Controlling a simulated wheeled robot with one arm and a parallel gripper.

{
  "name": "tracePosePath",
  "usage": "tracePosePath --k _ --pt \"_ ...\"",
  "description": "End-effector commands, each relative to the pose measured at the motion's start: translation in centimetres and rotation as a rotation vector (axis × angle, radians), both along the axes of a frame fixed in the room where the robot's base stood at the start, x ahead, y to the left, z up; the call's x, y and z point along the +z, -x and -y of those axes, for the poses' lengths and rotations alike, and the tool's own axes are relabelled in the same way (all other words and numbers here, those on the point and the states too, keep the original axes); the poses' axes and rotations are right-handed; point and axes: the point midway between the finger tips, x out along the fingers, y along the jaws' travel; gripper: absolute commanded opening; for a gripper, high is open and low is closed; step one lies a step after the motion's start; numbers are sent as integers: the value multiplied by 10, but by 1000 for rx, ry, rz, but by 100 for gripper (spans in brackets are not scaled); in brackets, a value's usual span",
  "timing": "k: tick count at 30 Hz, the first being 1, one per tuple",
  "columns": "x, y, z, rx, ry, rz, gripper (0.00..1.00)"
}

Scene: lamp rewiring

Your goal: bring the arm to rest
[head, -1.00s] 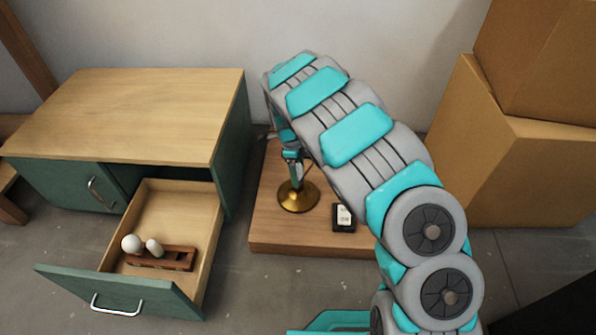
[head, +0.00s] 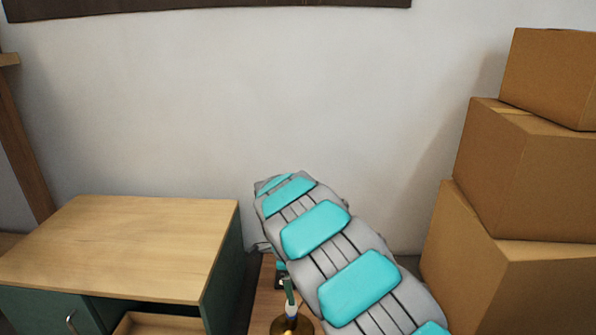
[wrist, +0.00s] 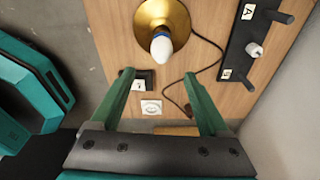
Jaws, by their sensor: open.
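My arm reaches over a wooden board (wrist: 117,35) beside the cabinet. In the wrist view my gripper (wrist: 158,78) is open, its two green fingers apart with nothing held between them. Just beyond the fingertips stands the lamp, with a round brass base (wrist: 176,15) and a white bulb-shaped part with a bluish end (wrist: 161,45). In the head view the brass base (head: 283,326) shows at the bottom edge, and my arm hides most of the gripper.
A dark rack (wrist: 241,50) with pegs and labels holds a small white piece. A black cord (wrist: 194,83) crosses the board. A black block (wrist: 143,77) and white card (wrist: 151,107) lie near the fingers. Cabinet (head: 130,235) stands left, stacked cartons (head: 520,185) right.

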Motion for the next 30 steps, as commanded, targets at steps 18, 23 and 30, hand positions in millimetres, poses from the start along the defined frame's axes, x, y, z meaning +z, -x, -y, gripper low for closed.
tracePosePath --k 18,23,30 --pt "138 139 147 553 -8 -117 79" --pt "155 193 164 747 -51 -151 79" --pt "167 279 175 1075 -130 -185 79"
